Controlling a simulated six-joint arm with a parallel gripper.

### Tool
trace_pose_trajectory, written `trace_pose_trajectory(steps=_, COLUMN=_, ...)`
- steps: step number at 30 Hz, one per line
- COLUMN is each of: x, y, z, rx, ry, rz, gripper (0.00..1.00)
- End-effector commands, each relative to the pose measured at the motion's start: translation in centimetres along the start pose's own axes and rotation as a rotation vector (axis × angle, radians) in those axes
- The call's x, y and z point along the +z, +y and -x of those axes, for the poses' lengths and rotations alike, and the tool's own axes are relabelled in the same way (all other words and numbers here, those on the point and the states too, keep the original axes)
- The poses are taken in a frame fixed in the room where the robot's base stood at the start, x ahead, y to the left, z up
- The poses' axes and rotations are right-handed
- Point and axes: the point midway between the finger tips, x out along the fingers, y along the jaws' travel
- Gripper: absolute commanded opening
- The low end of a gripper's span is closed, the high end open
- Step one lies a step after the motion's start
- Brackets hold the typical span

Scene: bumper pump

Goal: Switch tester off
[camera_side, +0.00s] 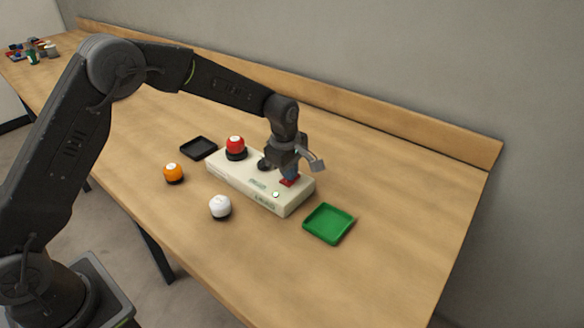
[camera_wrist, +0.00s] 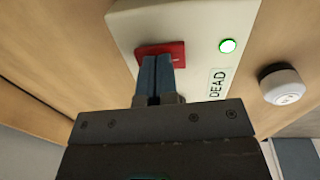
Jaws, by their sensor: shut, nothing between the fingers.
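The tester (camera_side: 240,182) is a long cream box in the middle of the table in the side view. A red bumper (camera_side: 235,146) on a dark base sits toward its far left end. A red switch (camera_side: 289,181) is at its right end and shows in the wrist view (camera_wrist: 174,50). A small lamp (camera_wrist: 227,46) beside the switch glows green, near the label "DEAD" (camera_wrist: 217,83). My gripper (camera_wrist: 156,60) is shut and empty, with its fingertips right at the red switch. I cannot tell whether they press on it.
A green tray (camera_side: 329,224) lies right of the tester, and a black tray (camera_side: 198,147) behind its left end. An orange bumper (camera_side: 173,173) and a white bumper (camera_side: 220,207) stand in front. Small items (camera_side: 33,51) lie at the far left. The table's right side is clear.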

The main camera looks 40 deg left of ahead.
Motion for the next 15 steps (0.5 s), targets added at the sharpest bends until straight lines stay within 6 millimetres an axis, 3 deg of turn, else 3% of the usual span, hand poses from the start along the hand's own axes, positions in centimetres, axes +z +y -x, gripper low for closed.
trace_pose_trajectory(steps=15, x=0.03, y=-0.20, z=0.93, rx=0.005, ry=-0.001, rz=0.000, gripper=0.00)
